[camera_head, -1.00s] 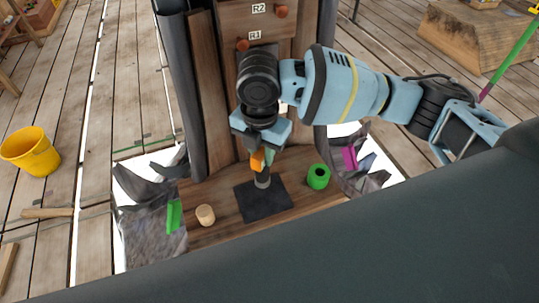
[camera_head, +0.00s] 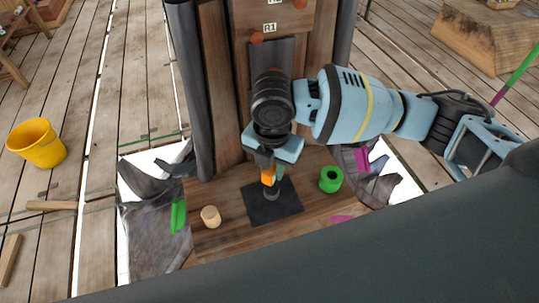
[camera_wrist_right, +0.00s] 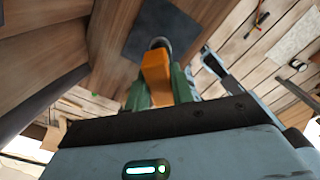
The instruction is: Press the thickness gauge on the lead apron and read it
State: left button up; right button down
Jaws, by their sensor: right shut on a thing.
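My right gripper (camera_head: 268,168) is shut on the thickness gauge (camera_head: 268,177), an orange body with a dark grey round foot. The gauge also shows in the right wrist view (camera_wrist_right: 156,70), between the green fingertips (camera_wrist_right: 158,90). The lead apron (camera_head: 288,206) looks like a dark grey square patch lying flat on the wooden board. The gauge points down over the apron's upper middle. Its foot seems at or just above the surface; I cannot tell whether they touch. The apron also shows in the right wrist view (camera_wrist_right: 140,32). No reading is visible. My left gripper is not in view.
A light wooden cylinder (camera_head: 210,216) stands left of the apron and a green ring-like cylinder (camera_head: 331,179) right of it. A wooden panel (camera_head: 285,18) labelled R1 rises behind. Crumpled grey sheets with green and magenta pieces flank the board. A yellow bucket (camera_head: 38,146) stands far left.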

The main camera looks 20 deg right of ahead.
dwell(0.3)
jog(key=shift+f, duration=1.6)
dwell(0.7)
dwell(1.0)
jog(key=shift+f, duration=0.1)
dwell(0.5)
jog(key=shift+s, duration=0.1)
dwell(0.7)
